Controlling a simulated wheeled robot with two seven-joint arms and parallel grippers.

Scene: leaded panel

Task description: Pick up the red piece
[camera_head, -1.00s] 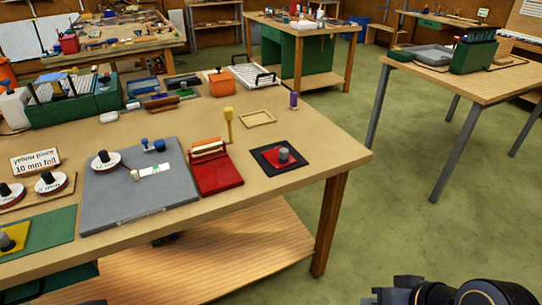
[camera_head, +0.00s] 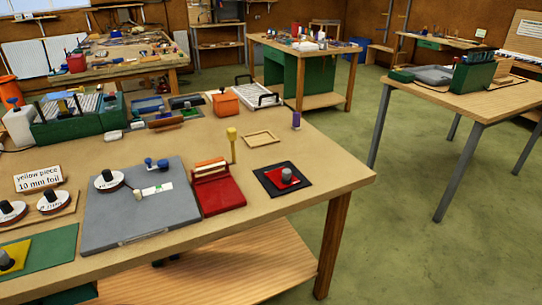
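The red piece (camera_head: 279,179) lies on a black square mat (camera_head: 263,179) near the right end of the workbench. A grey cylindrical knob (camera_head: 287,175) stands on the piece. Neither of my grippers shows in the head view, and nothing is touching the piece.
A red tool (camera_head: 219,193) with an upright yellow handle stands left of the mat, beside a grey board (camera_head: 120,219). Open green floor (camera_head: 420,240) is right of the workbench (camera_head: 290,218).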

